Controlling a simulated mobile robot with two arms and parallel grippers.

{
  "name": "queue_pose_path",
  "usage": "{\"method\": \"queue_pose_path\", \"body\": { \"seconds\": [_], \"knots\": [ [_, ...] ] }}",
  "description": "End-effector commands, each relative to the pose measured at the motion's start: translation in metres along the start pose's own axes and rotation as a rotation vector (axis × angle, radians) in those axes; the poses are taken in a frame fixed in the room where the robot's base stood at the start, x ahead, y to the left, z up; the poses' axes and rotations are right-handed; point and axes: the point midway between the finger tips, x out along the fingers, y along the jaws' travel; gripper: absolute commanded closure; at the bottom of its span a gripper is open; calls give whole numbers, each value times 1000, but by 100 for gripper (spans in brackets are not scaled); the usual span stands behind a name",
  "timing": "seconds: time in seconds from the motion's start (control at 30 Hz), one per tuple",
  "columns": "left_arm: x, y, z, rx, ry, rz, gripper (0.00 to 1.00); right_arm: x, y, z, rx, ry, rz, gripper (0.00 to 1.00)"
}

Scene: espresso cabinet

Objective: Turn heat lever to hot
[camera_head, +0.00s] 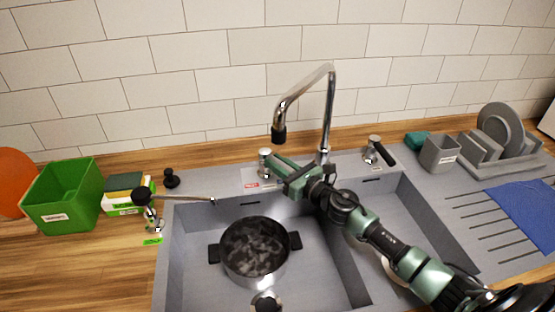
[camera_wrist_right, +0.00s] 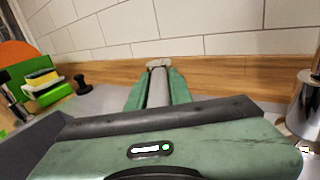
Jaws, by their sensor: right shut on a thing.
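The heat lever is a small chrome tap lever (camera_head: 264,157) on the back ledge of the sink, behind a small red-and-white label (camera_head: 251,185). My right gripper (camera_head: 276,166) reaches across the sink from the lower right and is shut at this lever. In the right wrist view, the green fingers of my right gripper (camera_wrist_right: 158,84) lie on both sides of a grey bar, the lever handle (camera_wrist_right: 158,90). The fingers and arm hide most of the handle in the head view. My left gripper is not in view.
The tall chrome faucet (camera_head: 332,110) stands just right of the gripper. A second lever with a black handle (camera_head: 375,150) is further right. A dark pot (camera_head: 255,250) sits in the left basin. A green bin (camera_head: 62,205) and dish rack (camera_head: 515,160) stand at the sides.

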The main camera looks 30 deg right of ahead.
Motion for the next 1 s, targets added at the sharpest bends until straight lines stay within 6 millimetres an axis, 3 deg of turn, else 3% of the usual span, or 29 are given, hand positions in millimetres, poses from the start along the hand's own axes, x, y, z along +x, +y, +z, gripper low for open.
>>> {"method": "queue_pose_path", "body": {
  "seconds": [0.2,0.43,0.67,1.0],
  "knots": [
    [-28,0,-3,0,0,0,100,1,10,5,6,-3,-181,100],
    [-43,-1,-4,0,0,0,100,5,20,2,8,-9,-400,100],
    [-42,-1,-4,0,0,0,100,11,30,-1,6,-15,-616,100],
    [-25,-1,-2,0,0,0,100,20,38,-3,2,-23,-873,100]
  ]
}}
